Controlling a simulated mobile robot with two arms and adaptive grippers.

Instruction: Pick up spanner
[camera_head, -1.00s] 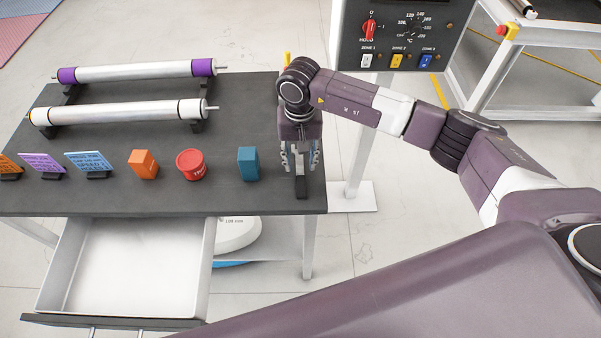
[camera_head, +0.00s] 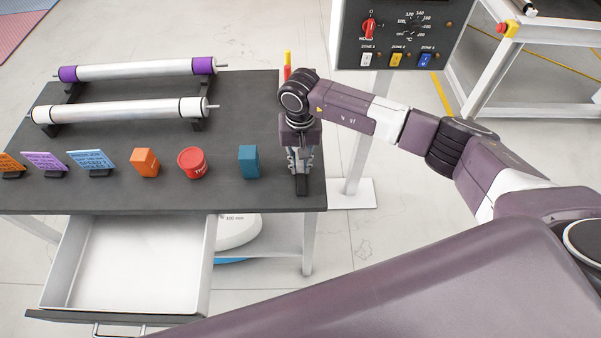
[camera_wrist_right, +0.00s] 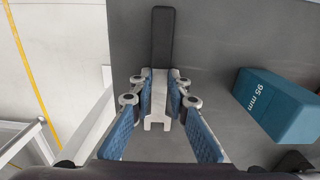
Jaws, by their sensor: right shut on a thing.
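The spanner (camera_wrist_right: 162,40) has a dark handle and a light metal open-ended jaw in the right wrist view. It lies at the right end of the dark table, and its dark handle (camera_head: 302,185) shows just below the gripper in the head view. My right gripper (camera_wrist_right: 160,105) points down over it with its blue-padded fingers closed on the metal part from both sides. The same gripper (camera_head: 301,163) is low at the tabletop in the head view, hiding most of the spanner. My left gripper is not in view.
A teal block (camera_head: 249,162) marked 95 mm stands left of the right gripper. A red tub (camera_head: 192,163), an orange block (camera_head: 145,163) and small signs stand further left. Two rollers (camera_head: 120,110) lie behind. An open, empty drawer (camera_head: 130,262) juts out in front. A control box (camera_head: 400,35) stands behind right.

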